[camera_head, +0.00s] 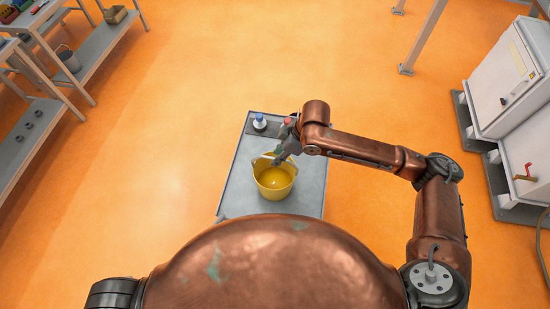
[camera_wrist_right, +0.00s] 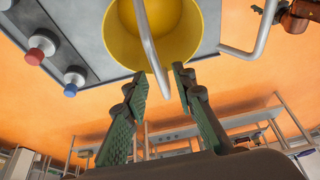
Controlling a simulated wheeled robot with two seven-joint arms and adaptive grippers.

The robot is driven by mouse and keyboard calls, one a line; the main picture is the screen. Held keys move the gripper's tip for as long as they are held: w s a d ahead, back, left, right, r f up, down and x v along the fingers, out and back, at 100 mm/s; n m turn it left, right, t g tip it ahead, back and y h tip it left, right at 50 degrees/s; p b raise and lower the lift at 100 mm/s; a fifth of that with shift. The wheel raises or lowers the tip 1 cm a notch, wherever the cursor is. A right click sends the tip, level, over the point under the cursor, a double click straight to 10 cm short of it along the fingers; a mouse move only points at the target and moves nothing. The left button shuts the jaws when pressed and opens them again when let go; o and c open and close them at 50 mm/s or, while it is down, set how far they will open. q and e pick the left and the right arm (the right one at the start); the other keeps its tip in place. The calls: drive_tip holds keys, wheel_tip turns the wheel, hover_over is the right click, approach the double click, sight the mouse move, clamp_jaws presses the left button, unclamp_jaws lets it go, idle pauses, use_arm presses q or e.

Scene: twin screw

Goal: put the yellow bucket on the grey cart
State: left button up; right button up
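The yellow bucket (camera_head: 274,181) appears upright on the top of the grey cart (camera_head: 308,188). The cart's grey top also shows in the right wrist view (camera_wrist_right: 85,30) around the bucket (camera_wrist_right: 180,35). My right gripper (camera_head: 282,157) is at the bucket's rim on its far side. In the right wrist view its two green-padded fingers (camera_wrist_right: 160,85) stand apart, with the bucket's grey handle (camera_wrist_right: 150,40) reaching down between them. My left gripper is outside the head view; a small copper and dark green part at the wrist view's top right may belong to it.
A blue-capped bottle (camera_head: 260,121) and a red-capped item (camera_head: 288,122) stand at the cart's far end. Shelving (camera_head: 95,50) stands at the left. White cabinets (camera_head: 505,80) stand at the right. Orange floor around the cart is clear.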

drive_tip(key=v, duration=0.9)
drive_tip(key=shift+r, duration=0.15)
